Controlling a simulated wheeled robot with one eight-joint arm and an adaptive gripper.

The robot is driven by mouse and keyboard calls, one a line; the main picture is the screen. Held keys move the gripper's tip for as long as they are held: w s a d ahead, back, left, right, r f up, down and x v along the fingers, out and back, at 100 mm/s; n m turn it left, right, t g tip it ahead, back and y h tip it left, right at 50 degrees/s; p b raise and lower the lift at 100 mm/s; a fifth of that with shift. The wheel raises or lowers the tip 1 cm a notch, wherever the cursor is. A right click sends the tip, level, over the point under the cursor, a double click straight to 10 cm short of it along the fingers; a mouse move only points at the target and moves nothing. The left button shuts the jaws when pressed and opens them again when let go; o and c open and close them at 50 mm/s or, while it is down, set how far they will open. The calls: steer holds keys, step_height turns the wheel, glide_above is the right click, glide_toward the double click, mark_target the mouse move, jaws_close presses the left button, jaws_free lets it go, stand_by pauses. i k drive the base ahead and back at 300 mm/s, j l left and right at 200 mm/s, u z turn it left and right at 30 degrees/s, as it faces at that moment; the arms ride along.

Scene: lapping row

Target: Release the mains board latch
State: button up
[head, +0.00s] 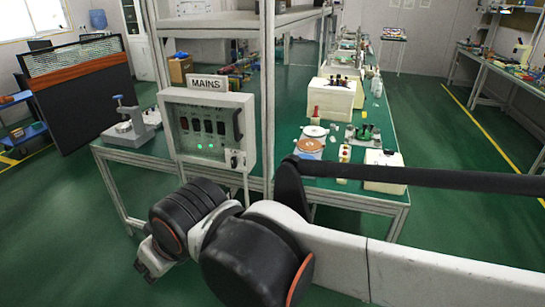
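The mains board (200,148) is a pale grey box under a white MAINS sign (207,84), fixed at the near left end of the workbench. Its front shows dark switches and small green lights. A small pale fitting, probably the latch (237,158), sits at the lower right of its front; its state is too small to tell. My gripper (146,267) is at the lower left, pointing down, below and left of the board and apart from it. Its fingers are small and partly hidden by the wrist, so their opening is unclear.
The green-topped workbench (322,180) runs away behind the board, carrying a white box (331,100), bottles and small parts. A metal post (268,110) stands just right of the board. A small press (130,118) stands left. Green floor (75,220) is clear at left.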

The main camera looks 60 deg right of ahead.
mark_target(234, 160)
steer(key=z, duration=1.3)
